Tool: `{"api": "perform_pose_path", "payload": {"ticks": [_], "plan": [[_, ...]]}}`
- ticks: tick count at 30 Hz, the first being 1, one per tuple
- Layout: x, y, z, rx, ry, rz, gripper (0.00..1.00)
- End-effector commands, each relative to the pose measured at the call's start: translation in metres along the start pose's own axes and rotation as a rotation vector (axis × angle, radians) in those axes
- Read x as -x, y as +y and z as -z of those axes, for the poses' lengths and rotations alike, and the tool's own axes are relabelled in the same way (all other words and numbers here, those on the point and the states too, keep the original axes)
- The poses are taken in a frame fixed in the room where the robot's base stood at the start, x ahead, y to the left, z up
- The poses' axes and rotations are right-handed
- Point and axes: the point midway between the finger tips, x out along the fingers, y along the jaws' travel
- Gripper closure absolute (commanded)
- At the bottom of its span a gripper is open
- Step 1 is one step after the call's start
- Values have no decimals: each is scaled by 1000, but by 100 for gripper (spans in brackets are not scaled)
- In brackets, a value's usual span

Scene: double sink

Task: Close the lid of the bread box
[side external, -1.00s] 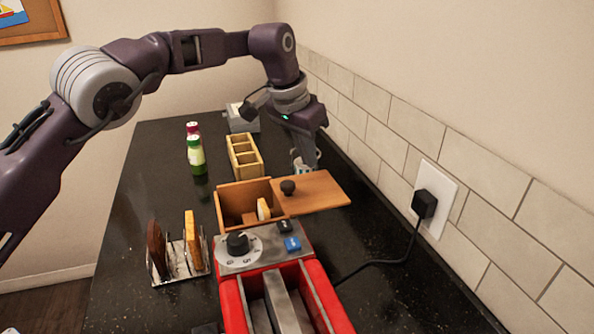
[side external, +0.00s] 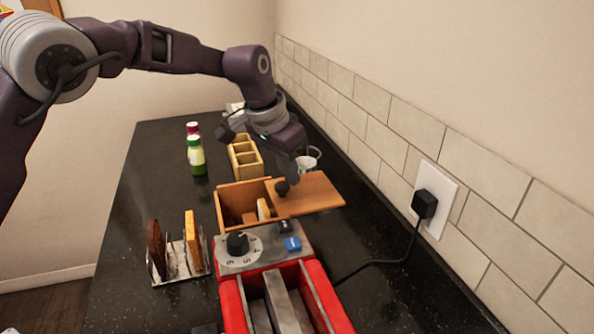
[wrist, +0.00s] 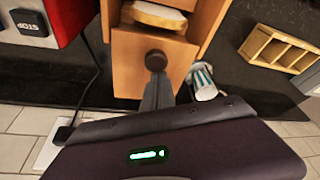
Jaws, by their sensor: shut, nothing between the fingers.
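The wooden bread box (side external: 232,207) stands open on the dark counter, with a slice of bread (side external: 263,209) inside. Its flat wooden lid (side external: 315,193) is slid off to the right, toward the tiled wall, and covers only part of the box. The dark round knob (side external: 282,187) sits near the lid's left end. My gripper (side external: 288,181) is shut and empty, low over the lid beside the knob on its wall side. In the wrist view the fingertips (wrist: 156,80) are right against or very near the knob (wrist: 155,60); contact is not certain.
A red toaster (side external: 235,305) stands in front of the box, its cord running to the wall outlet. A toast rack (side external: 180,262) is at the left. A wooden divided holder (side external: 245,160), two bottles (side external: 195,155) and a white cup (side external: 306,162) stand behind.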

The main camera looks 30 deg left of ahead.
Motion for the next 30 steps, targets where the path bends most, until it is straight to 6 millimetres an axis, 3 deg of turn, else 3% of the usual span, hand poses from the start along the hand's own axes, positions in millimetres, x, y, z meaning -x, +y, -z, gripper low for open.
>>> {"api": "perform_pose_path", "payload": {"ticks": [6, 12, 24, 30], "plan": [[20, -28, -53, 5, -2, -1, 100], [31, -45, -89, 2, -2, 0, 100], [33, -50, -103, -2, -13, 1, 100], [30, -51, -93, -3, -12, 3, 100]]}}
